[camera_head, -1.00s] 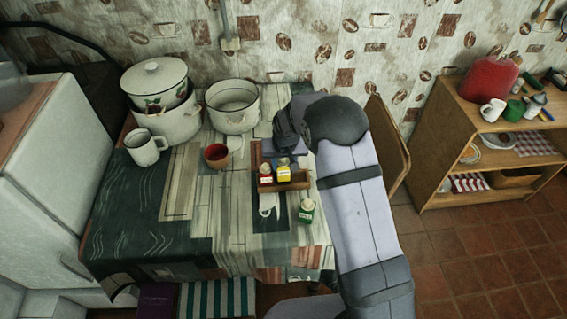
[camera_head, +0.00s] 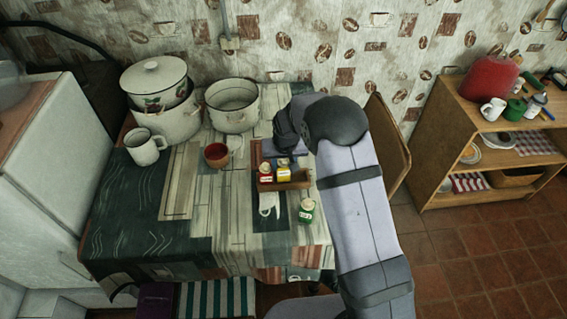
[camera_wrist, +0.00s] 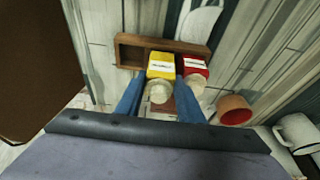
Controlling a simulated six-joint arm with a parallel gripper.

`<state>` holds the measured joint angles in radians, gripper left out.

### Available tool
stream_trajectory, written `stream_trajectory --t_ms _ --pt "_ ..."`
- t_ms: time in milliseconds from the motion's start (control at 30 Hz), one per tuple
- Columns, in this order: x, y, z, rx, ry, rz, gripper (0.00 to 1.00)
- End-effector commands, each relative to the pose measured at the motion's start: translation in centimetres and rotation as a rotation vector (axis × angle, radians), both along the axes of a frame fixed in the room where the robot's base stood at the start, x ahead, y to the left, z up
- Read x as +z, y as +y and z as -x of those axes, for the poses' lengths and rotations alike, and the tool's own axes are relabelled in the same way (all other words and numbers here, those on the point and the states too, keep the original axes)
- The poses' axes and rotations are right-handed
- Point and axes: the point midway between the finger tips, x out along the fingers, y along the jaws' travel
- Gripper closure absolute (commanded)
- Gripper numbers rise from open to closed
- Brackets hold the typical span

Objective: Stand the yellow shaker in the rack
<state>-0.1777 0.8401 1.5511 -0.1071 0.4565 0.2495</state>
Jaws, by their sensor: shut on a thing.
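The yellow shaker (camera_head: 283,172) is upright at the middle of the wooden rack (camera_head: 296,185), its lower part hidden behind the rack's front wall. My gripper (camera_wrist: 158,97) is shut on it near its pale cap, with one blue finger on each side. In the wrist view the yellow shaker (camera_wrist: 161,66) stands beside the red shaker (camera_wrist: 194,68), and the compartment on its other side of the rack (camera_wrist: 130,50) is empty. I cannot tell whether its base touches the rack floor. The arm hides part of the rack's back in the head view.
A red-brown cup (camera_head: 216,155), a white mug (camera_head: 146,148) and enamel pots (camera_head: 233,106) stand to the left and behind. The front left of the table is clear.

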Motion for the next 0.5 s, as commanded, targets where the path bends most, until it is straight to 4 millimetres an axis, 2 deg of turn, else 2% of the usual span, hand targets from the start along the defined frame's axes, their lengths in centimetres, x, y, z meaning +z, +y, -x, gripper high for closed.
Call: stream_trajectory --t_ms 500 --pt "-0.97 0.01 -0.05 0.000 -0.001 0.000 0.84"
